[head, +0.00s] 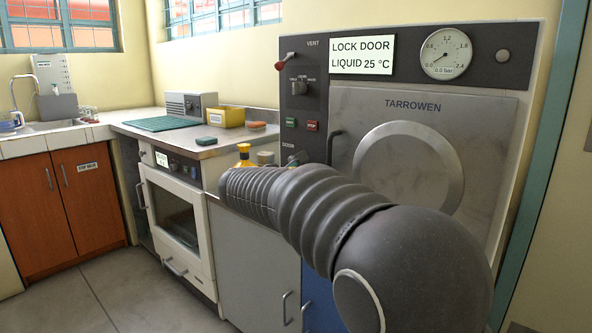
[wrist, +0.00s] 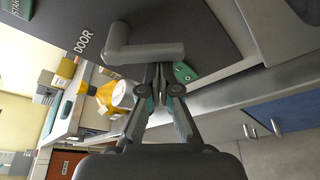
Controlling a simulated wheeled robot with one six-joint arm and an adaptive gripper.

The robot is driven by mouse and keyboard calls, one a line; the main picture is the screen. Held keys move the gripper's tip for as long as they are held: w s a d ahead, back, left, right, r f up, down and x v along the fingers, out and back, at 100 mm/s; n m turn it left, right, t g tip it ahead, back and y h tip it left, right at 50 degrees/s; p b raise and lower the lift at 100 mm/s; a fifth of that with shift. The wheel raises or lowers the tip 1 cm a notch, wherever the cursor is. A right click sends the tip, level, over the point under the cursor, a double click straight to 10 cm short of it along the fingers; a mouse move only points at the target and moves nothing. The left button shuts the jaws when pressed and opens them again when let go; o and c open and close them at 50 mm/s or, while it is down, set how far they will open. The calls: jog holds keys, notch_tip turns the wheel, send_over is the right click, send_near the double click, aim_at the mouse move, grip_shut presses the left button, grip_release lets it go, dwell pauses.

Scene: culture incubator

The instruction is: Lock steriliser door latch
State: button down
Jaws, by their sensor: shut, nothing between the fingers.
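The steriliser (head: 480,120) stands at the right with its grey door (head: 370,105) flush in the frame. Its display (head: 361,54) reads "LOCK DOOR LIQUID 25 °C" and its gauge (head: 445,53) reads near 0.0 bar. In the wrist view the grey lever latch (wrist: 150,53), bent at its pivot, sits on the dark panel beside the "DOOR" label. My gripper (wrist: 158,70) is shut and empty, its fingertips right at the lever's long arm. I cannot tell whether they touch.
A counter (head: 150,129) left of the steriliser holds a yellow box (head: 226,117), a green block (head: 206,141) and a grey device (head: 190,105). A white oven (head: 180,215) is below it. The floor (head: 110,295) at the left is clear.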

jog(key=shift+s+d+r+b, duration=0.35)
jog(key=shift+s+d+r, duration=0.1)
jog(key=shift+d+r, duration=0.1)
notch_tip(320, 180, down, 4)
jog(key=a+f+b, duration=0.1)
jog(key=b, duration=0.3)
jog(key=s+a+r, duration=0.4)
jog(key=s+a, duration=0.1)
jog(key=s, duration=0.1)
jog(key=shift+s+a+p, duration=0.35)
jog(key=shift+a+p, duration=0.05)
jog(key=shift+p, duration=0.05)
jog(key=shift+r, duration=0.1)
